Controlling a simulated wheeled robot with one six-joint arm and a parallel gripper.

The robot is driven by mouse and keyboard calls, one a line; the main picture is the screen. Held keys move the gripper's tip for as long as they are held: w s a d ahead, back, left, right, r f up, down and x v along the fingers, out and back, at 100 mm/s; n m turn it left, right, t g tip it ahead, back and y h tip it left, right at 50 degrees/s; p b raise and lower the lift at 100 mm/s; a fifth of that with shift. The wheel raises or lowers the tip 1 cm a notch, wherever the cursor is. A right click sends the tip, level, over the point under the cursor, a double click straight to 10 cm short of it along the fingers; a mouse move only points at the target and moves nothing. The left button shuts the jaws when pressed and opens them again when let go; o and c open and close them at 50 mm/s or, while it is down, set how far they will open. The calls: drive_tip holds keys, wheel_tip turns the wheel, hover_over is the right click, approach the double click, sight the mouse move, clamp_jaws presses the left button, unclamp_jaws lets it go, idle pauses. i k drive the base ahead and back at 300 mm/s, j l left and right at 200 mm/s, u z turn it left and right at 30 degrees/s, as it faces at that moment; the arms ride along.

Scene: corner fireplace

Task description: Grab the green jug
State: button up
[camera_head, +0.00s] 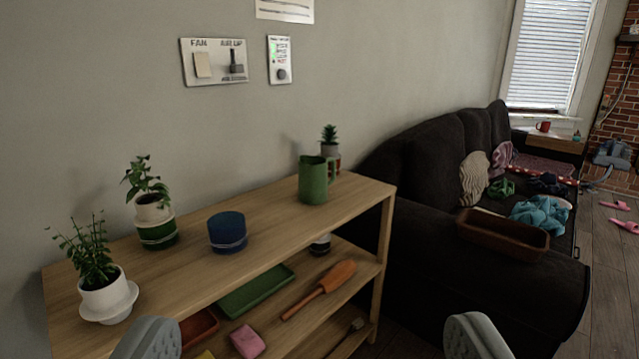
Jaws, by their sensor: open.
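The green jug (314,180) stands upright on the top of the wooden shelf unit (270,215), near its right end. Its handle is on its right side, facing the small potted succulent behind it. My gripper (312,340) is open and empty. Its two grey fingertips show at the bottom edge, wide apart, nearer to me than the shelf and well short of the jug. Nothing covers the jug.
On the shelf top stand a blue pot (227,232), a plant in a green and white pot (156,225), a white-potted plant (105,290) and a succulent (330,142). Lower shelves hold a green tray (243,290) and an orange-brown brush (320,288). A dark sofa (430,160) adjoins the right.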

sight(313, 184)
drive_tip(key=i+l, duration=0.15)
drive_tip(key=i, duration=0.7)
drive_tip(key=i+l, duration=0.15)
drive_tip(key=i, duration=0.7)
